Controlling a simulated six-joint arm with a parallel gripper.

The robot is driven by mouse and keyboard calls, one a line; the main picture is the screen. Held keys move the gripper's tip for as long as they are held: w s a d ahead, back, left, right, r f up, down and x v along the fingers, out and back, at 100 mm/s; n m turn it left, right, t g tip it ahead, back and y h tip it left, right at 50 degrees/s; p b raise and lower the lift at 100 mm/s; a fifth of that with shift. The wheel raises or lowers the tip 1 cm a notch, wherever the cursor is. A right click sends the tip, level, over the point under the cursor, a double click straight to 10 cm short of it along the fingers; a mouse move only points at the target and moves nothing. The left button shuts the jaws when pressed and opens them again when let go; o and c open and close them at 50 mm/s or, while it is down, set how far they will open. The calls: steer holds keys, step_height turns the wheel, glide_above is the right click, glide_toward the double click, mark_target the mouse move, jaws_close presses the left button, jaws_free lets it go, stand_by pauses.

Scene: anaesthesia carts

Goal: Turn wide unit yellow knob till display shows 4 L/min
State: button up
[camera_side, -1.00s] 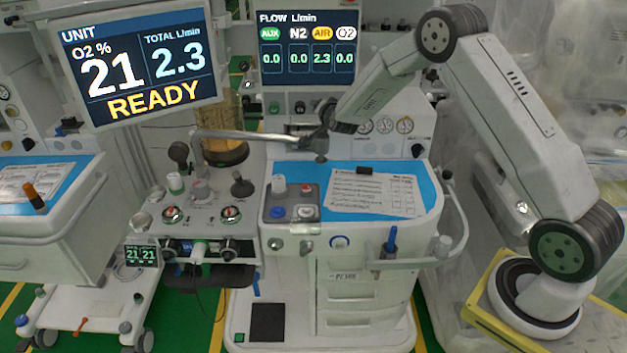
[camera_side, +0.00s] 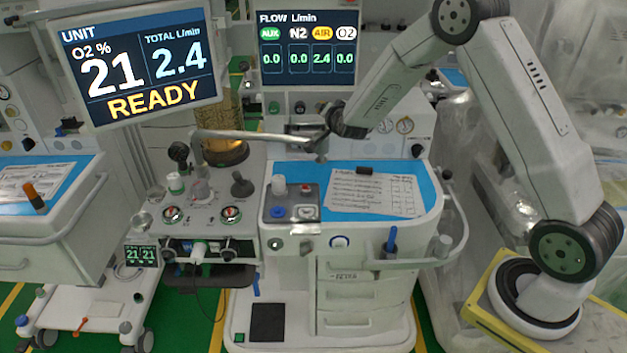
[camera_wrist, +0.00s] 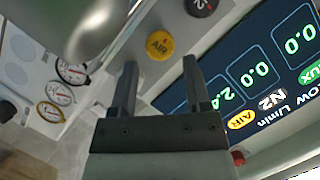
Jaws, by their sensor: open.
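The yellow AIR knob (camera_wrist: 160,45) shows in the wrist view on a light panel. It appears just beyond my fingertips and between their lines, with a gap on each side. My gripper (camera_wrist: 160,61) is open and empty. In the side view my arm's end hides the knob. The flow display (camera_side: 307,48) reads 2.4 under the yellow AIR label and 0.0 in the other columns. The flow display also shows in the wrist view (camera_wrist: 262,70), tilted. The large UNIT screen (camera_side: 137,62) reads total 2.4 L/min, O2 21 % and READY.
A dark knob (camera_wrist: 201,5) sits beside the yellow one, cut by the frame edge. Round gauges (camera_wrist: 60,92) lie to the left, and a blurred grey bar (camera_wrist: 97,25) crosses the upper left. Below my arm is a blue-topped cart with a paper sheet (camera_side: 375,192).

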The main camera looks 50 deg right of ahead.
steer(key=shift+v, duration=1.25)
steer(key=shift+o, duration=0.3)
steer(key=shift+o, duration=1.2)
steer(key=w+m+g+h, duration=0.1)
steer(key=m+g+h, duration=0.1)
steer(key=m, duration=0.6)
steer(key=w+a+m+g+h, duration=0.1)
steer(key=m+h, duration=0.1)
steer(key=m, duration=0.5)
steer(key=w+a+m+g+h, duration=0.1)
steer(key=m+g+h, duration=0.1)
steer(key=m, duration=0.6)
steer(key=shift+w+a+f+m+g, duration=0.1)
steer(key=shift+a+f+m+g, duration=0.1)
steer(key=shift+m+g, duration=0.1)
steer(key=shift+d, duration=0.15)
steer(key=shift+x, duration=3.8)
steer(key=shift+r, duration=0.1)
